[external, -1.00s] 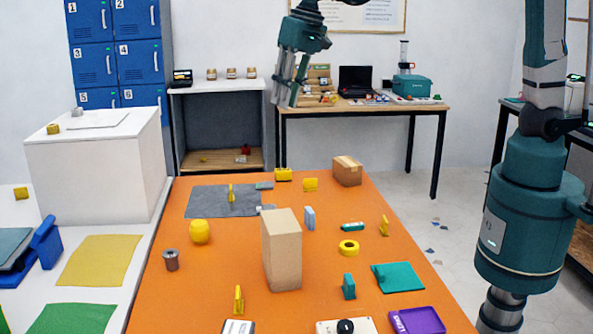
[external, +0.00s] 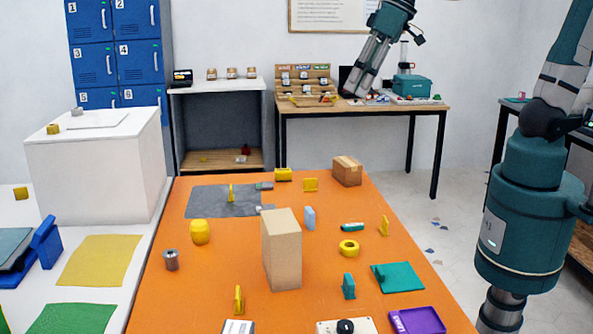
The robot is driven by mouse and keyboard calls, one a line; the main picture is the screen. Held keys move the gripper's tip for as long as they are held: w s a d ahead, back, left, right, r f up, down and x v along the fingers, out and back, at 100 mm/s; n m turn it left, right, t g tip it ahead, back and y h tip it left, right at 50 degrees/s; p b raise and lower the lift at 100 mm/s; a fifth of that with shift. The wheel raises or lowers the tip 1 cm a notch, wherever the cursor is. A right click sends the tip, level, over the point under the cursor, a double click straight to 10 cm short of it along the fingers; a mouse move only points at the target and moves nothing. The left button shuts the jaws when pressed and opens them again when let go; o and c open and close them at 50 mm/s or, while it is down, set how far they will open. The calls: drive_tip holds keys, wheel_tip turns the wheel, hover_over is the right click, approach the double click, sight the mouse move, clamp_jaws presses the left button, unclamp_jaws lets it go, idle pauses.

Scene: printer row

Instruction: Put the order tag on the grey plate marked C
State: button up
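My gripper (external: 356,92) is raised high, in front of the back desk, well above the orange table; its fingers point down and left. It is too small to tell whether they are open or hold anything. I cannot pick out the order tag for sure. A flat dark grey mat (external: 205,202) lies at the far left of the orange table, with a yellow upright piece (external: 231,194) on it. Small grey pieces, one at the mat's back edge (external: 265,186), lie by its right side. No letter C is readable, so I cannot tell which is the plate.
A tall tan box (external: 283,250) stands mid-table. Around it are a yellow barrel-shaped object (external: 200,232), a metal can (external: 171,260), a yellow ring (external: 349,248), a teal mat (external: 398,277), a purple tray (external: 418,321) and a cardboard box (external: 347,171).

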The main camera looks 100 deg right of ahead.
drive_tip(key=s+a+f+n+t, duration=0.1)
drive_tip(key=s+a+f+n, duration=0.1)
drive_tip(key=s, duration=0.5)
drive_tip(key=s+a+f+n+t, duration=0.1)
drive_tip(key=s+a+f+n, duration=0.1)
drive_tip(key=s, duration=0.5)
drive_tip(key=shift+s+f+n, duration=0.2)
drive_tip(key=shift+f+n, duration=0.05)
drive_tip(key=shift+n, duration=0.35)
